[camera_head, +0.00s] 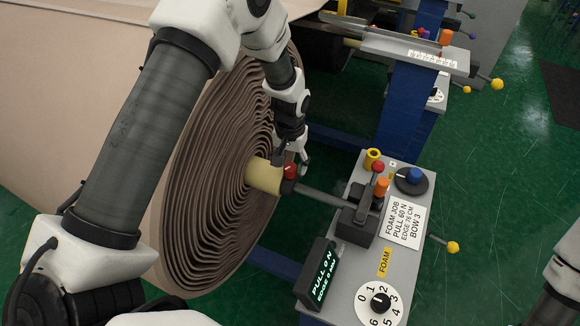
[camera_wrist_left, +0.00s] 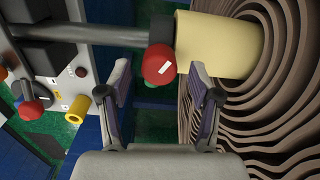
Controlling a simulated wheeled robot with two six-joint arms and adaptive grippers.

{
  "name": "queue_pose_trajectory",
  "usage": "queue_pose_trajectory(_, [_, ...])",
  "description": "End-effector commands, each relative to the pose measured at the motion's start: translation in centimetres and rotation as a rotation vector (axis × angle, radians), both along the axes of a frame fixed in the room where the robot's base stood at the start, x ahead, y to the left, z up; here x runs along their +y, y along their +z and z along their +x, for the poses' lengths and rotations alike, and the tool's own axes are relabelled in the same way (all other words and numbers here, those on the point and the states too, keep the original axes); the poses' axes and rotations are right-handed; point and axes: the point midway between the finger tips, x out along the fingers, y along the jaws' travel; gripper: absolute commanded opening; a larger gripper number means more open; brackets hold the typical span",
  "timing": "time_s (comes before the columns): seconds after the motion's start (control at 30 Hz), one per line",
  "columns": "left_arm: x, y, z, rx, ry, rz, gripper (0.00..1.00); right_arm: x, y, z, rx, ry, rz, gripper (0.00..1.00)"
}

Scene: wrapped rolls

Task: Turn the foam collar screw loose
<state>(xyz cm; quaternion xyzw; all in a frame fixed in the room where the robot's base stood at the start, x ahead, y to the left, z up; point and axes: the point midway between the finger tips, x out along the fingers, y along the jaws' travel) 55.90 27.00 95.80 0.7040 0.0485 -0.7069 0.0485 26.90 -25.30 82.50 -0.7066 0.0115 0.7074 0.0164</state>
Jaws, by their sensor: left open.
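The foam collar screw is a red knob with a white mark (camera_head: 290,171), on a dark collar (camera_head: 288,187) around a grey shaft at the end of the roll's yellow core (camera_head: 264,175). My left gripper (camera_head: 293,160) comes down over the knob from above. In the left wrist view, the knob (camera_wrist_left: 158,70) lies between the tips of my open left gripper (camera_wrist_left: 159,77), with a gap visible on each side. The collar (camera_wrist_left: 160,36) sits just beyond it, beside the yellow core (camera_wrist_left: 215,45). My right gripper is out of view.
The large brown foam roll (camera_head: 215,170) stands close beside my left gripper. A grey control panel (camera_head: 350,262) with levers, a blue knob (camera_head: 414,175), a dial (camera_head: 380,303) and a display (camera_head: 322,275) reading "PULL 0 N" stands to the right. Green floor (camera_head: 510,200) lies open beyond.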

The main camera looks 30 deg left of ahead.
Motion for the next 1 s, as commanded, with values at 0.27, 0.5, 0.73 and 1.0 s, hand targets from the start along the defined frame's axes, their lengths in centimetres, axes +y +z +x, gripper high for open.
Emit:
queue_pose_trajectory(0.27, [0.0,7.1,0.1,-0.003,0.001,-0.001,0.64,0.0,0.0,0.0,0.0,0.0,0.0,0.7])
queue_pose_trajectory(0.5, [0.0,10.0,0.0,0.002,0.001,0.0,0.64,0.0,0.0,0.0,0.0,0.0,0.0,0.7])
queue_pose_trajectory(0.73, [0.0,10.0,0.0,0.003,0.001,0.0,0.64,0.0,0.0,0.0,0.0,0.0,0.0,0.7])
queue_pose_trajectory(1.0, [0.0,9.4,-0.2,0.011,0.0,-0.001,0.64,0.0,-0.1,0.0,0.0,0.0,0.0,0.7])
